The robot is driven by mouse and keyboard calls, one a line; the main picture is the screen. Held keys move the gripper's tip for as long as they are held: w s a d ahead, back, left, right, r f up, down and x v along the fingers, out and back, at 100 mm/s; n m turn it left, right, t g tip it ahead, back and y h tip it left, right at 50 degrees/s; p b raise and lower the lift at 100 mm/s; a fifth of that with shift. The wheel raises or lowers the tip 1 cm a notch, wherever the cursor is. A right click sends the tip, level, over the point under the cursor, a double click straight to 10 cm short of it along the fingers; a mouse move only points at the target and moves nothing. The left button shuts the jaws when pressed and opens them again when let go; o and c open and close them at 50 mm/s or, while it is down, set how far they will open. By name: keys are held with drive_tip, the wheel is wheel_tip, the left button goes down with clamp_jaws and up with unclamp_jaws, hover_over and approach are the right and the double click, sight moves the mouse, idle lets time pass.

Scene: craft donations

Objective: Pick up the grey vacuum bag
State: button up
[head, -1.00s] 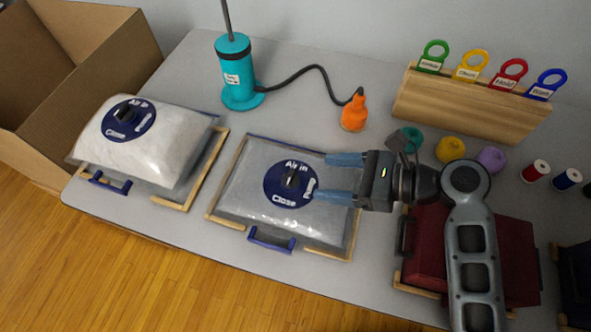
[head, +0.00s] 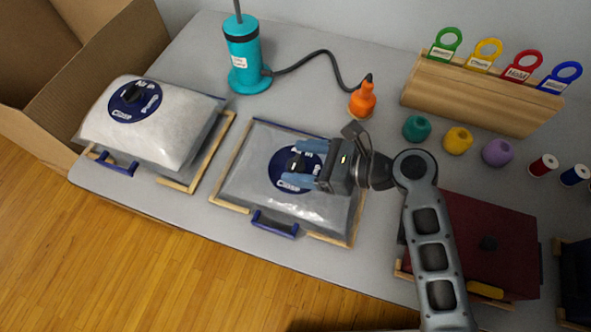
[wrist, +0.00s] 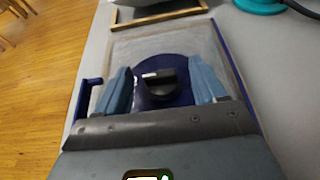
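The grey vacuum bag (head: 328,211) lies flat in a wooden frame in the middle of the table. It has a round dark blue valve dial (head: 278,170) with a black knob (head: 294,167), and a blue clip on its front edge. My gripper (head: 291,163) is open over the dial, its blue fingers on either side of the knob. In the wrist view, the fingers (wrist: 162,85) straddle the dial and knob (wrist: 158,80) with gaps at both sides. I cannot tell whether the fingertips touch the bag.
A puffed whitish bag (head: 165,130) lies in a frame at left, beside a cardboard box (head: 95,85). A teal pump (head: 243,60) with an orange nozzle (head: 362,101) stands behind. A dark red bag (head: 490,240) lies at right. A wooden tag rack (head: 470,95) and yarn balls are at back right.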

clamp_jaws()
idle(0.5)
